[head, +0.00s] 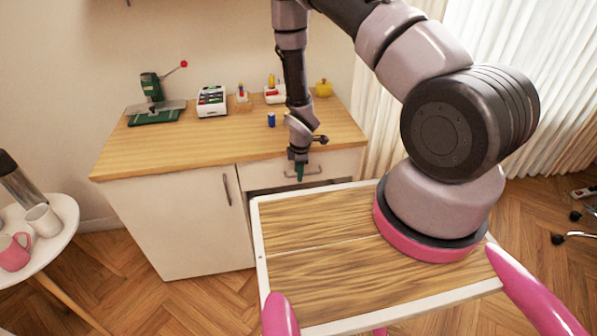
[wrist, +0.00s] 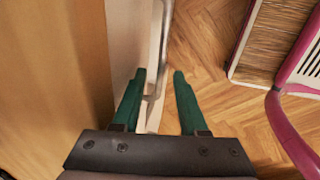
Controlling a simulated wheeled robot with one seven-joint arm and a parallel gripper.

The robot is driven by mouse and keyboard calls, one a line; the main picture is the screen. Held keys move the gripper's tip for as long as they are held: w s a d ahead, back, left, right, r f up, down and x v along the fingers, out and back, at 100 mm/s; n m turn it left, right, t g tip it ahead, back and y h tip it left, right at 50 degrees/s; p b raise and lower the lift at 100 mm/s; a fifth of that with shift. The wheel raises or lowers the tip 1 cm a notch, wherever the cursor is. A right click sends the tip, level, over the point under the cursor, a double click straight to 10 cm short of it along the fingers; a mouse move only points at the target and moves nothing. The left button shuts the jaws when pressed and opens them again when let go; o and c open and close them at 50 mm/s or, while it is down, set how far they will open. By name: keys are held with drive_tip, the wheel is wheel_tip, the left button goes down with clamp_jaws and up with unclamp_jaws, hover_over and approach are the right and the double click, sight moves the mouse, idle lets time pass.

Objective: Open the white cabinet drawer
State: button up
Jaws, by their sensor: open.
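The white cabinet (head: 185,222) stands ahead under a wooden top. Its white drawer front (head: 340,163) is at the upper right, just below the top, with a horizontal metal bar handle (head: 316,174). The drawer looks shut or nearly so; I cannot tell exactly. My gripper (head: 300,172) is at the handle, pointing down. In the wrist view my gripper (wrist: 160,78) has its green fingers apart, and the handle bar (wrist: 162,45) runs between them. The left finger is on the side of the drawer front (wrist: 125,45). Contact with the bar cannot be told.
A cabinet door with a vertical handle (head: 226,189) is left of the drawer. The wooden top (head: 230,140) holds a green drill-press-like tool (head: 152,100) and small items. A round white table (head: 50,245) with mugs stands left. Bare floor shows in the wrist view (wrist: 195,45).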

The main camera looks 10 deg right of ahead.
clamp_jaws()
idle(1.4)
